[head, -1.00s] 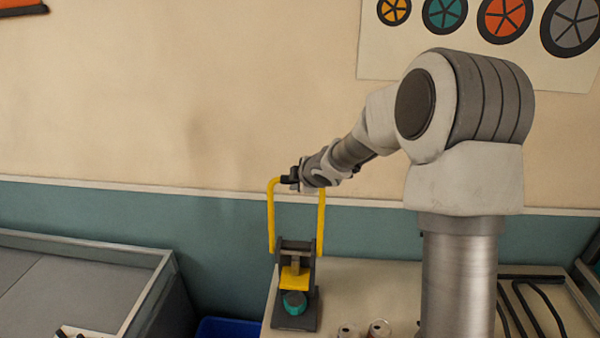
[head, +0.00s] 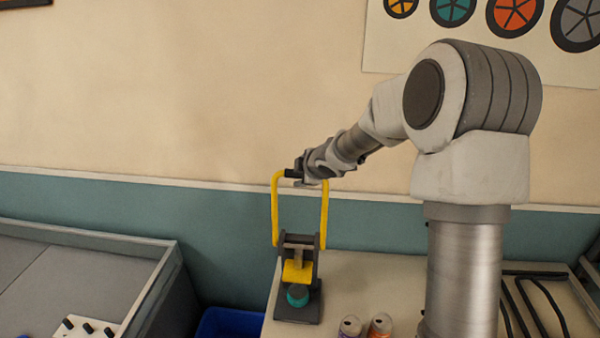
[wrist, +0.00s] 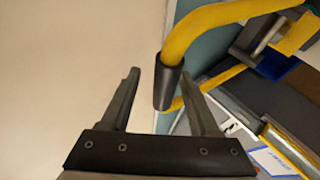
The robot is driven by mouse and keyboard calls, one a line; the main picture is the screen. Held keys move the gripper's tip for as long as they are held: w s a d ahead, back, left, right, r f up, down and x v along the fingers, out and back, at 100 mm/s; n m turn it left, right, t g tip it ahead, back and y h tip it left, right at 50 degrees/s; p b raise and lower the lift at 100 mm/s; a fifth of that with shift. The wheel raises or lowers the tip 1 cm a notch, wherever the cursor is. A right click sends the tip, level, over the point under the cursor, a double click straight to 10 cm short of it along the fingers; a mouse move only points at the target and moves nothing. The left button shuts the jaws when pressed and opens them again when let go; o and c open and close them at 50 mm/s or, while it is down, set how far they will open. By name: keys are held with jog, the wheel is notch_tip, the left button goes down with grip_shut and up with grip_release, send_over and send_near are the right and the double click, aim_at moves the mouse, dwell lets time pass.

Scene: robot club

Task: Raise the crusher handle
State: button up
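The can crusher (head: 298,290) stands on the light tabletop, with a dark frame, a yellow press block and a teal piece at its base. Its yellow U-shaped handle (head: 275,210) stands upright above the frame. The handle's black grip (head: 293,173) is at the top. My gripper (head: 300,170) is at this grip in the head view. In the wrist view my gripper (wrist: 160,72) has its fingers apart, with the black grip (wrist: 167,88) between them. Gaps show on both sides of the grip, so it is not clamped.
Two cans (head: 380,325) stand on the tabletop (head: 365,280) right of the crusher. A blue bin (head: 228,322) is below, left of the table. A grey-walled table (head: 80,270) is at the left, with a white pegged board (head: 90,328). Black bars (head: 540,285) lie at the right.

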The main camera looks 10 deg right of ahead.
jog(key=shift+s, duration=0.1)
jog(key=v, duration=1.7)
jog(key=shift+r, duration=0.2)
dwell(0.9)
